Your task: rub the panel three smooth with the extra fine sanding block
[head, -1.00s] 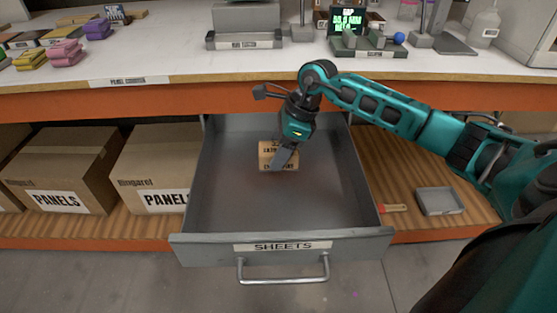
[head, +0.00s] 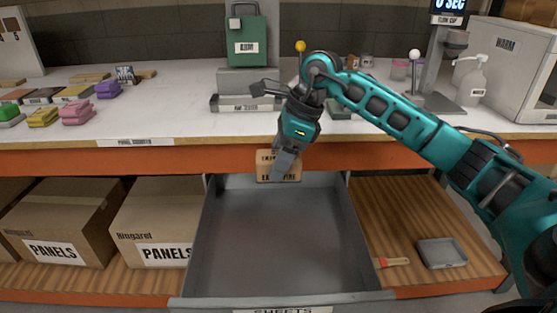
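My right gripper (head: 286,163) is shut on a tan block (head: 265,166) with dark lettering, held above the back of the open drawer (head: 270,240). The lettering is partly covered by the gripper; "FINE" shows at its lower right. Small flat panels, including a tan one (head: 90,77), a grey one (head: 42,96) and a yellow one (head: 75,92), lie on the counter at the left. I cannot tell which is panel three. My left gripper is not in view.
The drawer is empty. Pink (head: 77,111), purple (head: 108,90) and yellow (head: 43,116) stacks sit on the counter. A green canister (head: 247,28) stands on a grey device behind. Boxes marked "PANELS" (head: 60,220) are below left. Counter space (head: 165,95) is free left of the device.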

